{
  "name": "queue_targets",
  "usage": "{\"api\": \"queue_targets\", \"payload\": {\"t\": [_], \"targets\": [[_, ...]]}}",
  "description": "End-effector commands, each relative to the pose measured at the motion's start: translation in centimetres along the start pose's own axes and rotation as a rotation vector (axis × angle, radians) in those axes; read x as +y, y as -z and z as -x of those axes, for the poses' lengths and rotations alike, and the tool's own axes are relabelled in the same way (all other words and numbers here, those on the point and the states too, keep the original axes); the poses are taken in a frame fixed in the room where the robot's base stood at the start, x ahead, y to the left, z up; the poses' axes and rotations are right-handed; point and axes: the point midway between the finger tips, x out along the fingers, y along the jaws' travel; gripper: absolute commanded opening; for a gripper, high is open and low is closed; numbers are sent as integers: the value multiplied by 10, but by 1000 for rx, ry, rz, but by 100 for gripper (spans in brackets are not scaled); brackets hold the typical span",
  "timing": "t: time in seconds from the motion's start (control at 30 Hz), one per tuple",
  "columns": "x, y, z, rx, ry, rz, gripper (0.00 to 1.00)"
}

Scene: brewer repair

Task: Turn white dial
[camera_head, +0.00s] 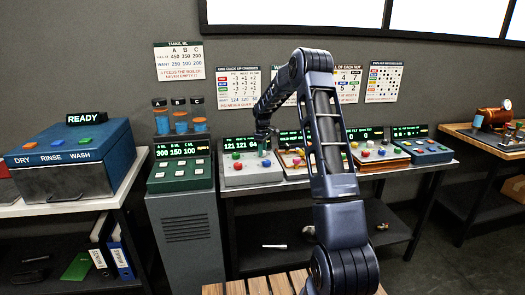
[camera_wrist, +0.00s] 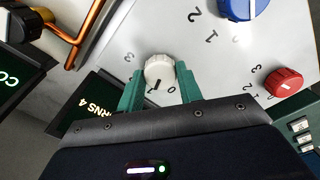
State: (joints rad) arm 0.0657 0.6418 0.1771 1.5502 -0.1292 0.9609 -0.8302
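The white dial (camera_wrist: 159,71) sits on a pale panel (camera_wrist: 118,60) in the wrist view, with a dark mark on its lower side. The figures 0 and 1 are printed just below it. My gripper (camera_wrist: 160,82) has its two green fingers on either side of the dial, very near it. I cannot tell whether they press on it. In the head view my gripper (camera_head: 263,148) is down at the grey console (camera_head: 250,177) whose display reads 121 121 64. The dial cannot be made out there.
A blue dial (camera_wrist: 240,6) and a red dial (camera_wrist: 284,82) stand on the same panel, right of my gripper. A copper pipe (camera_wrist: 88,32) runs at the left. More consoles stand to the right along the bench, such as the blue one (camera_head: 425,152).

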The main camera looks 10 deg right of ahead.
Motion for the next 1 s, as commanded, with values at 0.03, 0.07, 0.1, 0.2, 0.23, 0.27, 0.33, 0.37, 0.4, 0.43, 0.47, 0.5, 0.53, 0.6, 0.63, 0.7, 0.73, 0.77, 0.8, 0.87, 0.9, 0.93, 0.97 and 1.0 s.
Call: {"api": "queue_targets", "payload": {"t": [0.03,0.07,0.1,0.2,0.23,0.27,0.33,0.37,0.4,0.43,0.47,0.5,0.53,0.6,0.63,0.7,0.73,0.77,0.8,0.87,0.9,0.93,0.97,1.0], "targets": [[0,0,0,0,0,0,13],[0,0,0,0,0,0,13],[0,0,0,0,0,-2,13],[0,0,0,0,0,-14,13],[0,0,0,0,0,-21,13],[0,0,0,0,0,-29,13],[0,0,0,0,0,-54,13],[0,0,0,0,0,-68,13],[0,0,0,0,0,-88,13],[-1,0,0,0,0,-106,13],[-1,1,0,0,0,-125,13],[-1,0,0,0,0,-153,13],[-1,0,0,0,0,-176,13],[0,0,0,-1,0,-232,13],[-1,0,0,-1,0,-257,13],[-1,0,0,0,0,-319,13],[-1,0,0,0,0,-345,13],[-1,0,0,-1,0,-370,13],[-1,0,0,-1,0,-404,13],[-1,0,0,-1,0,-455,13],[-1,0,0,-1,0,-487,13],[-1,0,0,-1,0,-510,13],[-1,0,0,-1,0,-533,13],[-1,0,0,-1,0,-562,13]]}}
